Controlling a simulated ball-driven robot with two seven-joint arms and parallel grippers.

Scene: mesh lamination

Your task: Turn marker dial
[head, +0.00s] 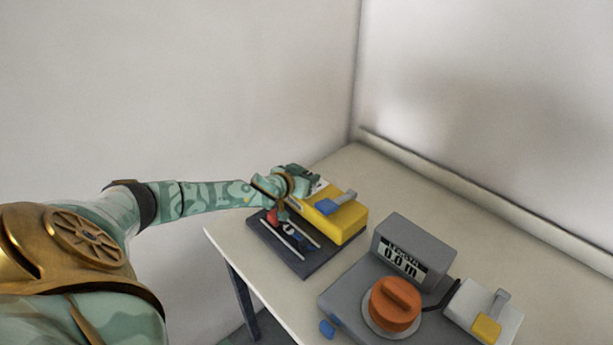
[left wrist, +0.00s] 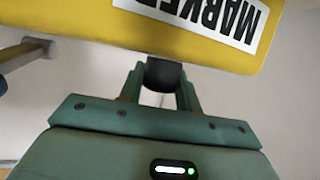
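The yellow marker box (head: 348,224) stands on the table, with a blue-tipped lever on top. Its upside-down "MARKER" label (left wrist: 205,18) shows in the left wrist view. The marker dial (left wrist: 163,74), a dark round knob, sticks out of the box below the label. My left gripper (head: 308,183) is at the far left side of the box; in the left wrist view its two fingers (left wrist: 162,90) sit on either side of the knob and appear to touch it. In the head view the hand hides the dial. My right gripper is not in view.
A dark base with light rails (head: 313,262) lies before the box, with small red and blue parts. A grey unit with a display (head: 413,247) and an orange knob (head: 395,303) stands nearer. A pale box with a yellow part (head: 487,328) is at right. The table's back is clear.

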